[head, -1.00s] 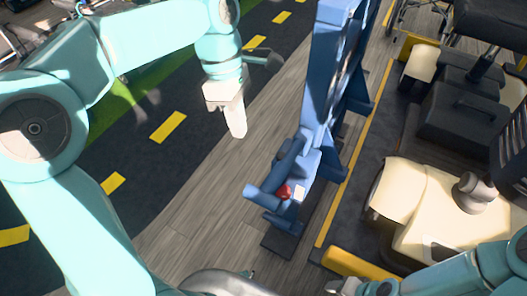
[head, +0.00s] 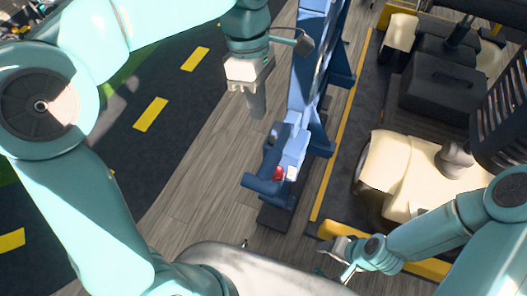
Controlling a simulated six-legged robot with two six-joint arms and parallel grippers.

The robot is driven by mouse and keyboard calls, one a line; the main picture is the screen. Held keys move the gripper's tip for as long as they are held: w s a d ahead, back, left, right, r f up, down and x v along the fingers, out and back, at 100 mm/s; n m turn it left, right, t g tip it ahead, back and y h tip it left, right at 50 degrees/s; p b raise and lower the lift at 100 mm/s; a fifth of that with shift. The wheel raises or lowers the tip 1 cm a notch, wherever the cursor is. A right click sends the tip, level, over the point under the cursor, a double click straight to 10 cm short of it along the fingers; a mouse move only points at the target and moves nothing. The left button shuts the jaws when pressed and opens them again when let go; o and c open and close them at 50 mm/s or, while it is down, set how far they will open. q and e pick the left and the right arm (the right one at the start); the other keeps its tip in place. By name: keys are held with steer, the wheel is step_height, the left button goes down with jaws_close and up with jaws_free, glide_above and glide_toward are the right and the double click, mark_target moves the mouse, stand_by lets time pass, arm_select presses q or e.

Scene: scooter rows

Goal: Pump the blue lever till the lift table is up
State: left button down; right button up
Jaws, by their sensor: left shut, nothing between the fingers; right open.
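The blue lift (head: 312,75) stands upright on the wooden floor in the middle of the head view. Near its foot a blue lever (head: 269,160) slopes toward me and ends in a crosswise bar (head: 262,186). A red knob (head: 279,174) sits beside it. I cannot make out a separate table top. My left gripper (head: 257,106) is shut and empty, pointing down just up and left of the lever, apparently apart from it. My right gripper (head: 335,262) is open and empty at the lower right, near the yellow edge; its fingers are small in view.
A cream and black scooter (head: 400,165) stands to the right on a dark mat with a yellow border (head: 343,130). A dark lane with yellow dashes (head: 150,115) runs along the left. Wooden floor (head: 205,165) is clear left of the lift.

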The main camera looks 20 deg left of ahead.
mark_target(266, 166)
arm_select(q)
steer(key=b+x, duration=0.1)
steer(key=x, duration=1.3)
steer(key=shift+a, duration=0.1)
